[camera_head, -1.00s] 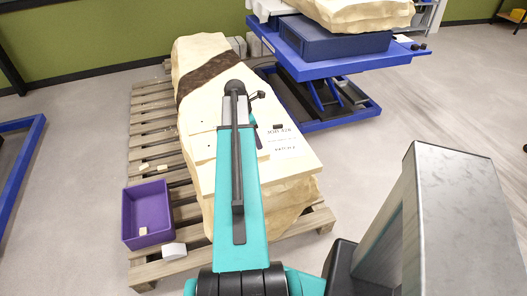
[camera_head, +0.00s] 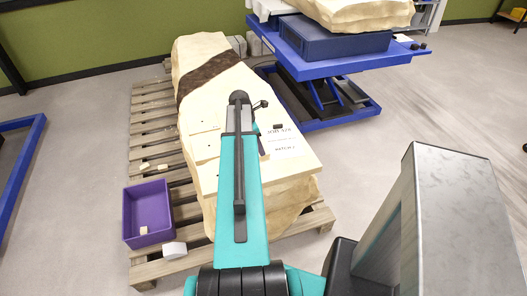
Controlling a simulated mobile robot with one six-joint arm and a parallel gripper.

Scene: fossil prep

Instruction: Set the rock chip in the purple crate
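The purple crate (camera_head: 150,213) stands at the lower left on the wooden pallet, open at the top. A small cream chip (camera_head: 144,230) lies inside it. Two small pale rock chips (camera_head: 145,166) lie on the pallet slats above the crate, and a larger white block (camera_head: 174,250) sits just right of the crate's near corner. My gripper (camera_head: 262,104) is at the far end of my teal arm, over the big plaster-jacketed block, well away from the crate. Its fingers are small and partly hidden by the arm, so its opening is unclear.
The big cream block (camera_head: 205,60) with a brown band fills the pallet (camera_head: 150,110). Small flat pieces and a printed label lie on its top. A blue lift table (camera_head: 330,62) stands at the upper right. Grey floor is open at right.

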